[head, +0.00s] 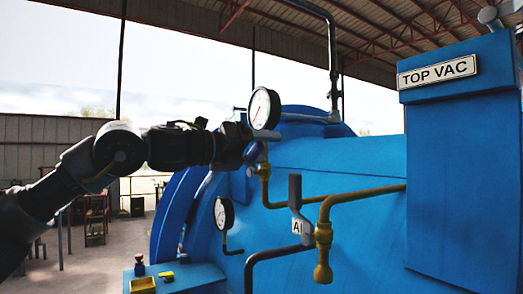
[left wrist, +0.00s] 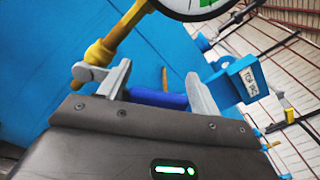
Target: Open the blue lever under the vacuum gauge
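A white round gauge (head: 264,109) stands on a brass pipe fitting (head: 264,171) at the centre of the head view. Its dial edge (left wrist: 196,7) shows at the top of the left wrist view. The blue lever (left wrist: 160,99) lies below the gauge, crossways between the two fingers of my left gripper (left wrist: 158,78). The fingers are apart, with visible space around the lever; whether either one touches it I cannot tell. In the head view my left gripper (head: 245,145) is just below and left of the gauge and mostly hides the lever. My right gripper is not in view.
The large blue autoclave body (head: 350,165) fills the right side. A second gauge (head: 223,213) sits lower left. A brass pipe with a valve (head: 323,240) and a grey handle (head: 295,195) stand right of my gripper. A blue box marked TOP VAC (head: 460,170) is far right.

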